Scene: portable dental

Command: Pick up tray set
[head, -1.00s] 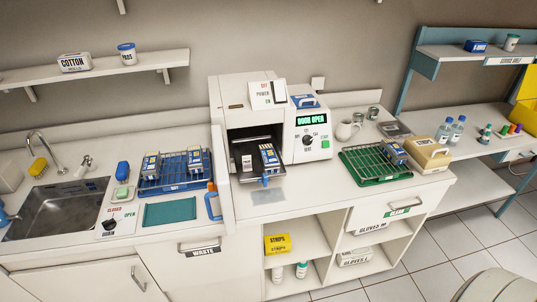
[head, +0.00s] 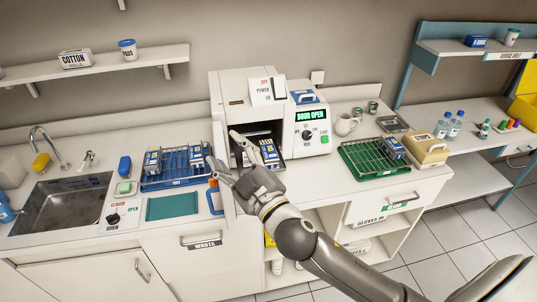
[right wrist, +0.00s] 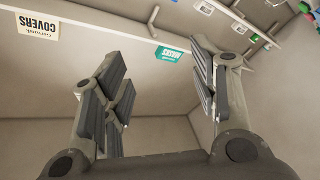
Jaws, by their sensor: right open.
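Blue-and-white tray sets stand in several places in the head view. One (head: 269,152) is on the tray inside the open sterilizer (head: 227,100). My left gripper is out of view.
The sterilizer's display (head: 311,115) reads DOOR OPEN. A beige box (head: 425,150) stands right of the green rack. The sink (head: 62,205) is at left.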

